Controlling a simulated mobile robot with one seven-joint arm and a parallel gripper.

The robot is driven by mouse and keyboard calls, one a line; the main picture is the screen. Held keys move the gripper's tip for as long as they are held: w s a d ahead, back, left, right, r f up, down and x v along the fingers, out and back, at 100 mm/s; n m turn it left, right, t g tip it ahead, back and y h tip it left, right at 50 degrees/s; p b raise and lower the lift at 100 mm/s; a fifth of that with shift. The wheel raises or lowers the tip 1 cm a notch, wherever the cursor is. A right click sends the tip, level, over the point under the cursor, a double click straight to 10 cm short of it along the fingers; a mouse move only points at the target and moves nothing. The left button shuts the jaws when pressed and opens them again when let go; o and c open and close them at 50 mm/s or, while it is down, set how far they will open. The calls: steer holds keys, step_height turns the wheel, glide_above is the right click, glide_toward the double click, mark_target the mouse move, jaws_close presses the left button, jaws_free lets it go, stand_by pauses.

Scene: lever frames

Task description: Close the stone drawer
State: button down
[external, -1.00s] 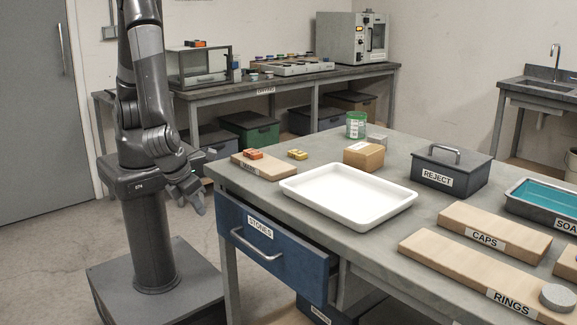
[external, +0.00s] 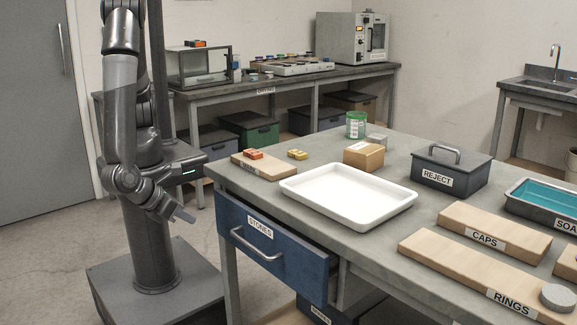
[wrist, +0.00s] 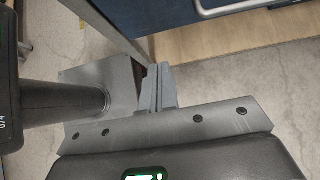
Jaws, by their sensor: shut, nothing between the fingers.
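The stone drawer (external: 285,258) is a blue drawer labelled STONES with a silver bar handle, under the near left part of the grey table. It is partly pulled out, with a dark opening showing behind the top of its front. My gripper (external: 187,216) is shut and empty, in front of and left of the drawer, apart from it. In the wrist view my closed fingers (wrist: 155,88) point up the picture, and part of the blue drawer (wrist: 145,15) with its handle (wrist: 250,6) shows at the top edge. The drawer's contents are hidden.
A table leg (external: 229,268) stands below the drawer's left end. Bare floor lies between my base and the table.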

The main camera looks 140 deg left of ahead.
steer(key=shift+a+f, duration=0.9)
steer(key=shift+a, duration=0.7)
steer(key=shift+a+f, duration=0.95)
steer(key=shift+a, duration=0.65)
steer(key=shift+a+f, duration=0.9)
steer(key=shift+a, duration=0.7)
